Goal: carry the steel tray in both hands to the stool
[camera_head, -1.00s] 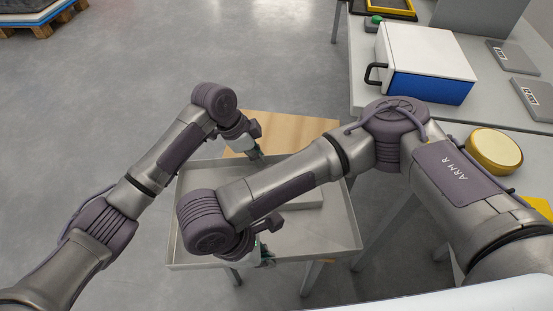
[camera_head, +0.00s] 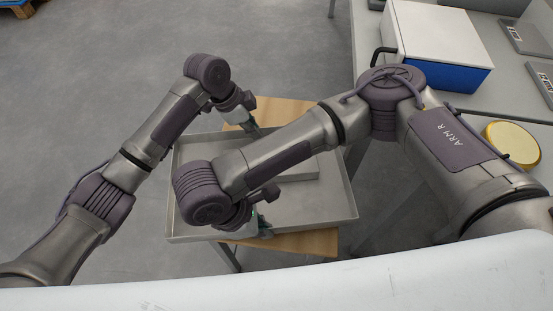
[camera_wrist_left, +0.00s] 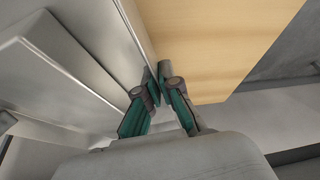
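The steel tray (camera_head: 345,200), a shallow grey pan, is in front of me, level as far as I can see. My left gripper (camera_head: 256,131) is shut on its far rim; the left wrist view shows the fingertips (camera_wrist_left: 158,84) pinching the tray's wall (camera_wrist_left: 105,45). My right gripper (camera_head: 264,230) is at the near rim, apparently shut on it, its fingertips partly hidden. The stool (camera_head: 300,243) has a pale wooden top under the tray, showing beyond the far and near rims; the wood also shows in the left wrist view (camera_wrist_left: 215,45). I cannot tell if tray and stool touch.
A flat grey block (camera_head: 305,168) lies in the tray, partly behind my right arm. A grey bench (camera_head: 480,115) on the right bears a white and blue box (camera_head: 440,45) and a yellow round thing (camera_head: 512,143). The floor to the left is open.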

